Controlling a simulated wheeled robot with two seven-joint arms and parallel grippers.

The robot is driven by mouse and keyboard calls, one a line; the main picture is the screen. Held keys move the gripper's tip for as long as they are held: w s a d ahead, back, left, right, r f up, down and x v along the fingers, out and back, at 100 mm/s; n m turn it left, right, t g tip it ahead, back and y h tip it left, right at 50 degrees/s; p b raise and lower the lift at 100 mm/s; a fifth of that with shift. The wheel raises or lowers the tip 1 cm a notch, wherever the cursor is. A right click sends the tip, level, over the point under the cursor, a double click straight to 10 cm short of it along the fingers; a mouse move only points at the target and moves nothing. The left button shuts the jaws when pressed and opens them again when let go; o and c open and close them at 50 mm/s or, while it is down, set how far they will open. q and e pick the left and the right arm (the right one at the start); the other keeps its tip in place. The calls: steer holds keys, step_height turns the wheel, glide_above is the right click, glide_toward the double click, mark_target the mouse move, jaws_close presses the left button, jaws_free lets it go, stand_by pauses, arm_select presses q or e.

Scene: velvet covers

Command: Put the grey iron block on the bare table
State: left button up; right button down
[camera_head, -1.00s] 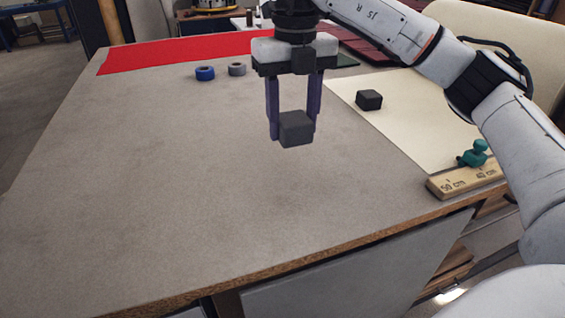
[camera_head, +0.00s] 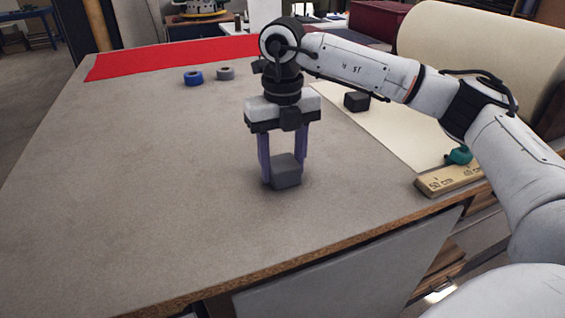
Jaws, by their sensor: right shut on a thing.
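The grey iron block (camera_head: 286,173) is a dark grey cube between the fingers of my right gripper (camera_head: 283,168). The gripper points down and is shut on the block, over the bare grey-brown table (camera_head: 150,190). The block is at or very close to the table top; I cannot tell for sure whether it touches. A second dark block (camera_head: 357,102) sits on the cream sheet at the right, apart from the gripper. My left gripper is not in view.
A red cloth (camera_head: 170,57) covers the back left of the table. A blue ring (camera_head: 193,78) and a grey ring (camera_head: 225,73) stand in front of it. A wooden ruler piece (camera_head: 449,181) with a teal object (camera_head: 459,156) lies at the right edge. The table's left and middle are clear.

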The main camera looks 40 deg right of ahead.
mark_target(283, 161)
steer(key=shift+f, duration=0.1)
steer(key=c, duration=0.9)
jaws_free()
step_height(283, 161, up, 12)
steer(key=p, duration=0.1)
